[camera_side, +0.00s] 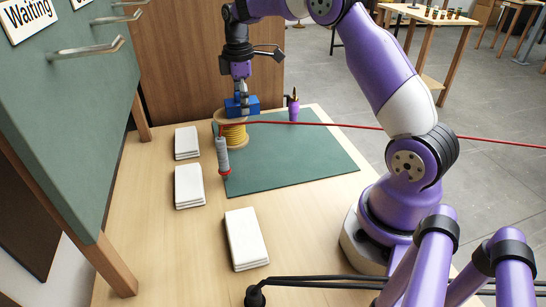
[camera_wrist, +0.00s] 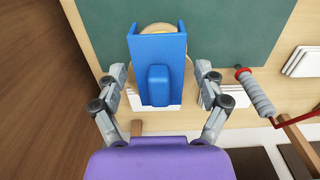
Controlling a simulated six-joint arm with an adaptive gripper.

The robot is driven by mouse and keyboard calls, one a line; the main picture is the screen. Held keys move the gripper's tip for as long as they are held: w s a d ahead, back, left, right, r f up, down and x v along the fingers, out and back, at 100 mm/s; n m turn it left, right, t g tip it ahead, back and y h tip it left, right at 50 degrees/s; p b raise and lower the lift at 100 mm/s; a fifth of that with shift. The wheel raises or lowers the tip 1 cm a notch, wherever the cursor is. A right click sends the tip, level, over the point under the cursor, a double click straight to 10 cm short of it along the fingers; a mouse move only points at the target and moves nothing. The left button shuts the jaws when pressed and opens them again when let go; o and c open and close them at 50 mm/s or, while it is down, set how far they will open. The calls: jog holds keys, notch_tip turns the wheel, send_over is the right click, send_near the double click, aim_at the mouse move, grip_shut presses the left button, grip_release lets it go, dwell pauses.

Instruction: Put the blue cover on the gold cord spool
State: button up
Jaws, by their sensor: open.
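The blue cover (camera_side: 241,105) sits on top of the gold cord spool (camera_side: 233,134) at the far left of the green mat. It also shows in the wrist view (camera_wrist: 157,75), with a rim of the spool (camera_wrist: 155,30) beyond its far edge. My gripper (camera_side: 241,88) is right above the cover, pointing down. In the wrist view my gripper (camera_wrist: 161,75) is open, one finger on each side of the cover's raised block, with gaps to the cover on both sides. Most of the spool's top is hidden under the cover.
The green mat (camera_side: 300,165) is mostly clear. A grey-handled tool (camera_side: 222,155) stands close to the spool, and a red cord (camera_side: 330,124) runs right from there. A purple bottle-like item (camera_side: 293,107) stands behind. White folded cloths (camera_side: 246,238) lie on the near table.

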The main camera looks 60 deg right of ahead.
notch_tip(320, 180, up, 10)
jog(key=shift+r, duration=0.15)
jog(key=s+a+r+m+t, duration=0.35)
jog(key=s+a+r, duration=0.25)
jog(key=s+a, duration=0.3)
jog(key=s+a+f+m+t, duration=0.2)
jog(key=s+a+f+m, duration=0.3)
jog(key=s+f, duration=0.3)
jog(key=shift+s+a, duration=0.4)
jog(key=shift+s, duration=0.4)
jog(key=shift+f+m, duration=0.1)
jog(key=shift+m, duration=0.15)
